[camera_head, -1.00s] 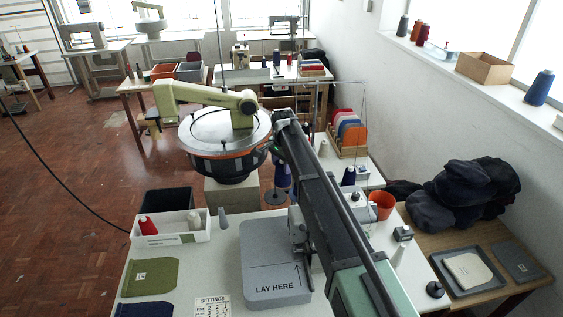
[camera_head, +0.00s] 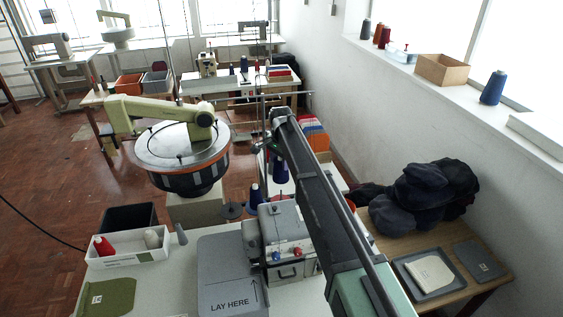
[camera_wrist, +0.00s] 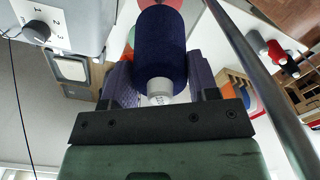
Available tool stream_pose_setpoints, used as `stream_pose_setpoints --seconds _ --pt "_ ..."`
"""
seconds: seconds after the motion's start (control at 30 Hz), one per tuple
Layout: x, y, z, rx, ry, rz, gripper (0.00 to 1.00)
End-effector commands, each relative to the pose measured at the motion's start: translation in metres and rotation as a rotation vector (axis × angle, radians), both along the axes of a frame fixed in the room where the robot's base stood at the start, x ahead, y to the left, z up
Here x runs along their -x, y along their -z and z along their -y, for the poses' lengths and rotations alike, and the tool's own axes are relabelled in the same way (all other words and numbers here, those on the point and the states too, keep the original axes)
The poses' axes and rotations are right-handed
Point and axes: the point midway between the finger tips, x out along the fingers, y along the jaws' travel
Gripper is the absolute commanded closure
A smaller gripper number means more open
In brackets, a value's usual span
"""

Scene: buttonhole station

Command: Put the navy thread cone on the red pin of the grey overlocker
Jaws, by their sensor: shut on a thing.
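A navy thread cone (camera_wrist: 160,45) is clamped between the fingers of my gripper (camera_wrist: 160,78) in the wrist view, with its pale end towards the palm. In the head view the held navy cone (camera_head: 281,172) hangs below the far end of my arm, above and behind the grey overlocker (camera_head: 283,240). The overlocker has a red and a blue knob on its front. Another dark blue cone (camera_head: 256,196) stands just behind the overlocker's left side. My arm covers part of the machine's right side. I cannot make out the red pin.
A grey "LAY HERE" board (camera_head: 228,280) lies left of the overlocker. A white tray (camera_head: 125,250) holds a red and a pale cone. A green cap machine (camera_head: 175,150) stands behind. Dark caps (camera_head: 425,195) are piled on the right-hand table.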

Motion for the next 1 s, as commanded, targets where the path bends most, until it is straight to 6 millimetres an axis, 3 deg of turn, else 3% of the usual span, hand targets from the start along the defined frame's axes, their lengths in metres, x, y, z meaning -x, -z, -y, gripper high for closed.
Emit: stream_pose_setpoints --seconds 1.0 --pt "0.000 0.101 0.000 0.000 0.000 0.000 0.72"
